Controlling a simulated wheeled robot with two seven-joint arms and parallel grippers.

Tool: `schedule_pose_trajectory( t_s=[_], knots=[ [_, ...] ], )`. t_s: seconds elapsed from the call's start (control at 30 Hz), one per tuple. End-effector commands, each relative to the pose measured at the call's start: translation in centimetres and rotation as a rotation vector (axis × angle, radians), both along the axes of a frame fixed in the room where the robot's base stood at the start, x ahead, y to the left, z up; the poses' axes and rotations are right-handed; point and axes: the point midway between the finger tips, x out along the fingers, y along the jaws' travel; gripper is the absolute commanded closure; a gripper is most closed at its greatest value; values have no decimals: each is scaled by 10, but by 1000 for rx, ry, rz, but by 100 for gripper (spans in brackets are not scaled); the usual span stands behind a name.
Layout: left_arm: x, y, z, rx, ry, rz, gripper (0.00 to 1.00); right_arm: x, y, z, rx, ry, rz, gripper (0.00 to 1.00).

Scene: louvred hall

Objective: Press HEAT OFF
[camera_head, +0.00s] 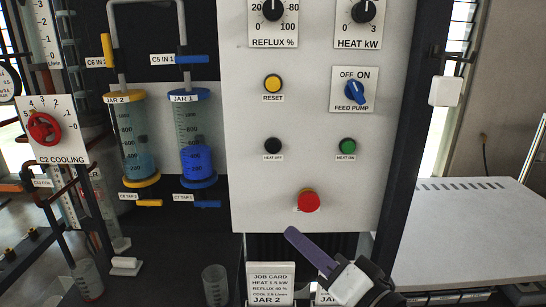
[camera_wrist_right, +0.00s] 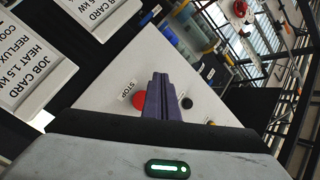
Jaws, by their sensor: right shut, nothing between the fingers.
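The HEAT OFF button (camera_head: 273,146) is a small black round button on the white control panel (camera_head: 245,190), with its label just below it. In the right wrist view a black button (camera_wrist_right: 187,103), which looks like HEAT OFF, shows to the right of the fingers. My right gripper (camera_head: 290,233) has purple fingers, shut and empty. In the head view its tips appear below the red stop button and well below HEAT OFF. The wrist view also shows its fingers (camera_wrist_right: 160,78), pointing toward the panel. My left gripper is not in view.
The red stop button (camera_head: 309,202) lies between HEAT OFF and my fingers in the picture. The green HEAT ON button (camera_head: 347,146) is right of HEAT OFF, and the yellow RESET button (camera_head: 273,83) is above it. A job card (camera_head: 270,282) stands below the panel.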

Motion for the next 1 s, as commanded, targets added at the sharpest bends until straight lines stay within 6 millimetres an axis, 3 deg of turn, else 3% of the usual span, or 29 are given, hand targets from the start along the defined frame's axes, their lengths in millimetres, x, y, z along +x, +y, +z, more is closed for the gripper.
schedule_pose_trajectory(
  t_s=[0.03, 0.1, 0.2, 0.3, 0.47, 1.0],
  knots=[
    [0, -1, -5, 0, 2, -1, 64, -2, 8, 29, 51, -37, 33, 100],
    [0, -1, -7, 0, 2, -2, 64, -8, 17, 62, 111, -67, 81, 100],
    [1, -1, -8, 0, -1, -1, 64, -18, 26, 96, 168, -98, 138, 100],
    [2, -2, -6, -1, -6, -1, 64, -26, 32, 116, 201, -115, 174, 100],
    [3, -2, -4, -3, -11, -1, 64, -31, 34, 126, 217, -122, 194, 100],
    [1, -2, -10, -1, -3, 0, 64, -25, 32, 124, 215, -122, 186, 100]
  ],
)
